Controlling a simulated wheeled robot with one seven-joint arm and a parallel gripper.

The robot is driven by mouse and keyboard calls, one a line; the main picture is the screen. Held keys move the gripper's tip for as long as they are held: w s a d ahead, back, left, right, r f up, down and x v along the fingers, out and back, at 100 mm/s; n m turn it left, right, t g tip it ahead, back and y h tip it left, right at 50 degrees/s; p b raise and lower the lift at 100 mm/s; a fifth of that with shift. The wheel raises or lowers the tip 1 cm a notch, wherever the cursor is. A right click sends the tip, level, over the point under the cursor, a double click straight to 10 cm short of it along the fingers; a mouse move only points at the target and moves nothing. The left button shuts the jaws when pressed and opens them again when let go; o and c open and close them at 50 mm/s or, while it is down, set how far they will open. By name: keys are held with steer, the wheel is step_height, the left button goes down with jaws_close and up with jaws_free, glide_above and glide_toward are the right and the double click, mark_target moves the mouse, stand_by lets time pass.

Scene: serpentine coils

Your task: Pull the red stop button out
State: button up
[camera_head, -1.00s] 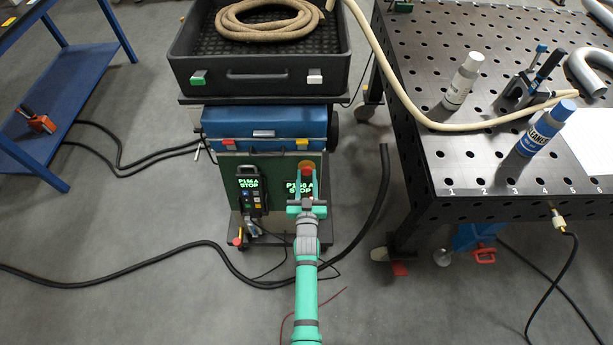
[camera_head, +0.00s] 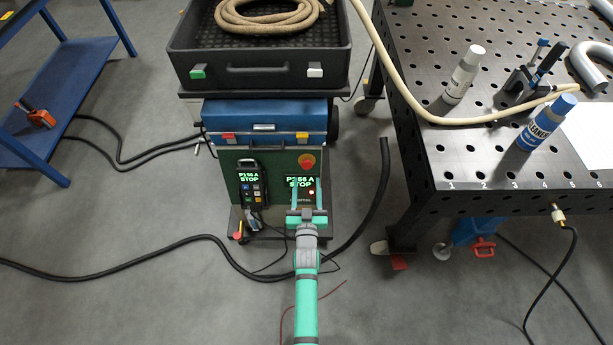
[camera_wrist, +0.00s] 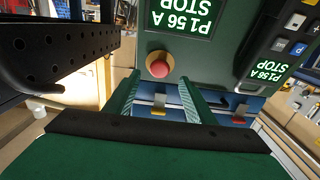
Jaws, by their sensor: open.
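The red stop button (camera_head: 306,161) sits on a yellow-orange collar at the upper right of the green machine front (camera_head: 270,165). My gripper (camera_head: 308,184) is in front of the machine, below the button in the head view. Its two green fingers (camera_wrist: 158,82) are apart and empty. A display (camera_head: 299,181) behind the fingers reads P156 A STOP. I cannot tell the exact gap between fingertips and button.
A hand-held pendant (camera_head: 252,186) hangs left of the button, also showing STOP. A blue case (camera_head: 264,119) and a black tray (camera_head: 260,77) with a coiled hose sit above. A perforated table (camera_head: 470,140) stands to the right. Cables lie on the floor.

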steer(key=shift+s, duration=2.7)
steer(key=shift+s, duration=0.1)
steer(key=s+r+g, duration=0.1)
steer(key=s+r, duration=0.1)
steer(key=s, duration=0.9)
steer(key=s+r, duration=0.2)
steer(key=s, duration=0.9)
steer(key=s+r+g, duration=0.1)
steer(key=s+r, duration=1.1)
steer(key=s, duration=0.1)
steer(key=shift+r+g, duration=0.15)
steer(key=shift+g, duration=0.15)
steer(key=shift+s, duration=0.1)
steer(key=c, duration=0.4)
steer(key=shift+a, duration=0.1)
steer(key=shift+c, duration=0.4)
